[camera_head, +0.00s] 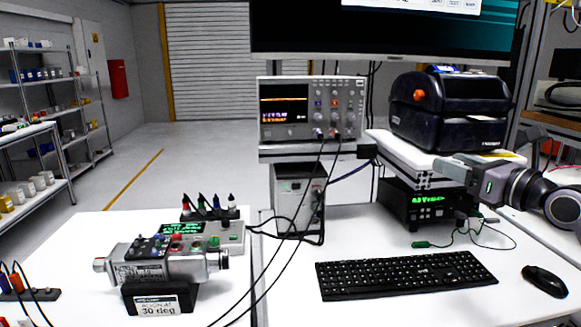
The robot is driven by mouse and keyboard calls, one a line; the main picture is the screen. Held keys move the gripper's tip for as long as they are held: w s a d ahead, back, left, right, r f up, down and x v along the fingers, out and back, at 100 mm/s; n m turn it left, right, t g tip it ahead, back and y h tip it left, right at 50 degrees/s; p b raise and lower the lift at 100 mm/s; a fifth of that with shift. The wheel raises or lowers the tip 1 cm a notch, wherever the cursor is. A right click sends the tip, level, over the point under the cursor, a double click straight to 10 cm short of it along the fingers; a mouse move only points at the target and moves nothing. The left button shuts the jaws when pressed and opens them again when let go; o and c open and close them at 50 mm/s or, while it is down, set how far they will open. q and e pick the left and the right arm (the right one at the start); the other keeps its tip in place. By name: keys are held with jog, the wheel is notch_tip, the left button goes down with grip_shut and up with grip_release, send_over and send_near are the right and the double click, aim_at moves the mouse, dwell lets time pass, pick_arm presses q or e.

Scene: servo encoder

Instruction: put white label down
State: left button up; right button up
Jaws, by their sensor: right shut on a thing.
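My right gripper (447,167) reaches in from the right, in front of the black label printer (452,105) and over the edge of the white shelf. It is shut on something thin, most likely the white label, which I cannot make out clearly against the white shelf. A white label reading "30 deg" (158,308) is on the front of a black stand (130,300) at the lower left. A silver servo encoder (165,264) lies across that stand. My left gripper is not in view.
A black keyboard (405,275) and mouse (544,281) lie on the right white table. An oscilloscope (312,107) stands behind, under a large monitor (385,30). A small control box (207,236) with cables sits behind the encoder. The left table's front area is mostly clear.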

jog(key=s+a+f+n+g+y, duration=0.2)
jog(key=s+a+f, duration=0.1)
jog(key=a+f, duration=0.4)
jog(key=s+a+f+n+g+y, duration=0.1)
jog(key=s+a+f+y, duration=0.2)
jog(key=a+f, duration=0.4)
jog(key=s+a+f+n+g+y, duration=0.1)
jog(key=s+a+f, duration=0.2)
jog(key=s+a, duration=0.3)
jog(key=s+a+f+n+g+y, duration=0.1)
jog(key=s+a+f+n, duration=0.1)
jog(key=s+a, duration=0.4)
jog(key=shift+s+a+f+g, duration=0.35)
jog(key=shift+s+f, duration=0.45)
jog(key=shift+s, duration=0.3)
jog(key=shift+w+d, duration=0.1)
